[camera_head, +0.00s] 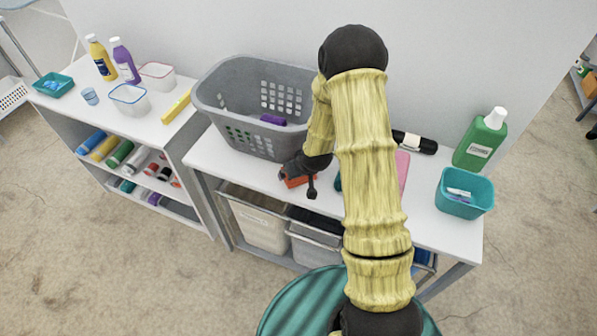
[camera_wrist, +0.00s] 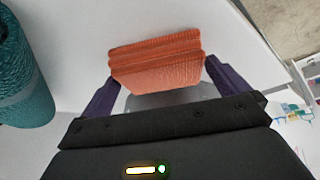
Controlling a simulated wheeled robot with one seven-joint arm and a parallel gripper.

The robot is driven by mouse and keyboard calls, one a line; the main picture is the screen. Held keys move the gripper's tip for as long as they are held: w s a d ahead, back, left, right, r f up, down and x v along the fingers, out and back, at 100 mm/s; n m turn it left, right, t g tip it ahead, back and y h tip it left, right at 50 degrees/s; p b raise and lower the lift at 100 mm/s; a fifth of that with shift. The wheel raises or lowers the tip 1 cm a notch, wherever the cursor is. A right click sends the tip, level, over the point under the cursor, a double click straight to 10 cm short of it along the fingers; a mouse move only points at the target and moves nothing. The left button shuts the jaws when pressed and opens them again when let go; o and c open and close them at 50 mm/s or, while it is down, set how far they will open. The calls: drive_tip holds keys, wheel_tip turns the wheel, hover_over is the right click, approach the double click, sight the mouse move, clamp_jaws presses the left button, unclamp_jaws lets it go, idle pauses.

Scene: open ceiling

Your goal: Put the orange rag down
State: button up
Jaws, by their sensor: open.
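The orange rag (camera_wrist: 158,62) is a folded, ribbed cloth lying between the two dark fingers of my gripper (camera_wrist: 157,83) in the wrist view. The fingers are spread on either side of it; a gap shows on the left, and the right finger is very close to the rag's edge. In the head view the rag (camera_head: 297,181) shows as a small orange patch on the white table top (camera_head: 228,160), in front of the grey basket. My gripper (camera_head: 300,178) is low over it there and partly hides it. I cannot tell whether the rag's whole underside touches the table.
A grey laundry basket (camera_head: 215,95) with a purple item stands just behind. A teal roll (camera_wrist: 22,70) lies left in the wrist view. To the right are a pink cloth (camera_head: 402,170), a black roll (camera_head: 414,142), a green bottle (camera_head: 481,140) and a teal bin (camera_head: 464,205).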

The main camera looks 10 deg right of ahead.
drive_tip(key=shift+w+f, duration=0.1)
drive_tip(key=shift+f, duration=0.1)
idle(0.4)
drive_tip(key=c, duration=0.8)
drive_tip(key=shift+r, duration=0.15)
drive_tip(key=shift+r, duration=0.5)
wheel_tip(320, 180, up, 2)
drive_tip(key=shift+b, duration=0.4)
drive_tip(key=s+b, duration=0.1)
drive_tip(key=s, duration=0.2)
drive_tip(key=s+d, duration=0.1)
drive_tip(key=s, duration=0.2)
drive_tip(key=s+b, duration=0.1)
drive_tip(key=s, duration=0.3)
drive_tip(key=shift+d+b, duration=0.25)
drive_tip(key=shift+b, duration=0.05)
drive_tip(key=shift+s+r+p, duration=0.25)
drive_tip(key=shift+r+p, duration=0.05)
drive_tip(key=shift+p, duration=1)
